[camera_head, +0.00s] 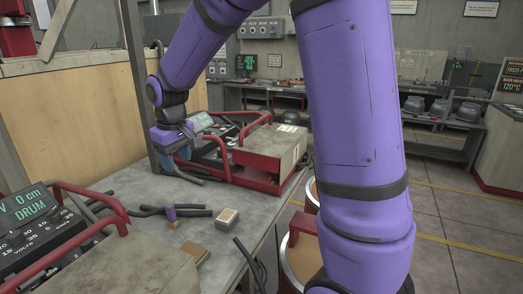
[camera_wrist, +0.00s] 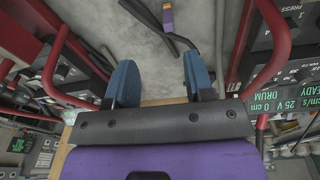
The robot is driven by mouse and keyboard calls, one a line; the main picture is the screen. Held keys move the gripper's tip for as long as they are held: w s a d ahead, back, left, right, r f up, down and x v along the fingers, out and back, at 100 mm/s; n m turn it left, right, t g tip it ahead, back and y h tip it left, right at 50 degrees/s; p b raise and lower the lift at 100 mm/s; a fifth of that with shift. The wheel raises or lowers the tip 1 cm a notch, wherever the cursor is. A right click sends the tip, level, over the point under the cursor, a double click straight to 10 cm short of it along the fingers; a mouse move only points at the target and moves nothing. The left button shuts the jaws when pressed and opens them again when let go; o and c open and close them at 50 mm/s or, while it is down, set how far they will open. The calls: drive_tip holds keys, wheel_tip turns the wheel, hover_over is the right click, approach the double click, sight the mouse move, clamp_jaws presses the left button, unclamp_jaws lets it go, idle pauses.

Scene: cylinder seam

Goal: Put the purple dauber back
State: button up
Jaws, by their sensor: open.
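My gripper (camera_head: 179,152) is over the far part of the bench, close to the far red-framed machine, well behind the dauber. In the wrist view my gripper (camera_wrist: 161,75) has its two blue fingers spread with nothing between them. I cannot make out a holder for the dauber.
A red-framed machine with a "DRUM" display (camera_head: 34,207) stands at the near left. Another red-framed machine (camera_head: 268,148) stands at the far end. A small tan box (camera_head: 228,216) and a brown-green block (camera_head: 193,255) lie on the bench (camera_head: 140,188). Dark cables (camera_head: 147,211) lie around the dauber.

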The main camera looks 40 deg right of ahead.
drive_tip(key=s+d+r+m+t, duration=0.1)
drive_tip(key=s+r, duration=0.2)
drive_tip(key=s, duration=0.6)
drive_tip(key=s+d+r+m+t, duration=0.1)
drive_tip(key=s+r, duration=0.3)
drive_tip(key=s, duration=0.6)
drive_tip(key=s+d+r+m+t, duration=0.1)
drive_tip(key=s+d+r+t, duration=0.1)
drive_tip(key=s, duration=0.7)
drive_tip(key=shift+s+d+r, duration=0.15)
drive_tip(key=shift+d+r, duration=0.2)
drive_tip(key=shift+r, duration=0.45)
